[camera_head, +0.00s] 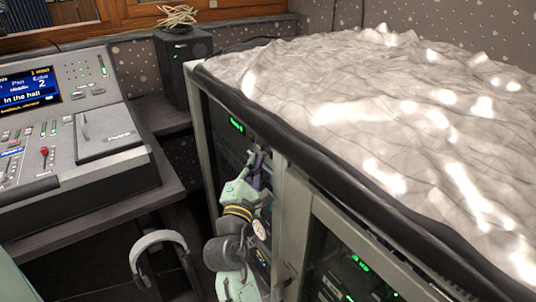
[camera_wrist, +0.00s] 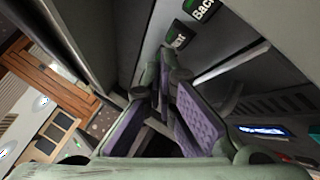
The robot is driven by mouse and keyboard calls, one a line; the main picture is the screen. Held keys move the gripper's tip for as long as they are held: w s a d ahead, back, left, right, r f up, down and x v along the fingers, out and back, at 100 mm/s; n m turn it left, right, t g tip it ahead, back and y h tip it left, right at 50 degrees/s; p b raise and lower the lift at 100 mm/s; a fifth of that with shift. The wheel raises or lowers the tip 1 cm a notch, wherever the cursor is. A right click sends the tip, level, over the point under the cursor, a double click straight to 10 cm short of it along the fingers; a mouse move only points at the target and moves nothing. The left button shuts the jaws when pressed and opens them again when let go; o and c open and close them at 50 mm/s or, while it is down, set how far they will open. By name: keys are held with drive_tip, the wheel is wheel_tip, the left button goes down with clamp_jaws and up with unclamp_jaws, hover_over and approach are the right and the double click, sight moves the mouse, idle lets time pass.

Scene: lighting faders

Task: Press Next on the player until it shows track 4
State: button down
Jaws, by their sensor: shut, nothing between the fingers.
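The player in the rack shows a small green display (camera_head: 237,125) in the head view; its text is too small to read. My gripper (camera_head: 258,160) is at the rack front, just below and right of that display. In the wrist view my gripper (camera_wrist: 162,65) is shut and empty, with purple pads on its fingers. A button whose label ends in "xt" (camera_wrist: 180,40) lies just beyond the fingertips, partly cut off from view. A "Back" button (camera_wrist: 203,9) is beside it at the top edge. I cannot tell whether the fingertips touch the button.
A mixing console (camera_head: 90,160) with a lit screen stands left. A crumpled pale cover (camera_head: 370,100) lies on the rack top. A second rack bay (camera_head: 350,270) has green lights. A blue-lit display (camera_wrist: 263,130) shows in the wrist view.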

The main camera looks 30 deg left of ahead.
drive_tip(key=shift+s, duration=0.15)
drive_tip(key=s, duration=0.1)
drive_tip(key=s+a, duration=0.1)
drive_tip(key=s, duration=0.1)
drive_tip(key=s+a, duration=0.1)
drive_tip(key=shift+s, duration=0.25)
idle(1.0)
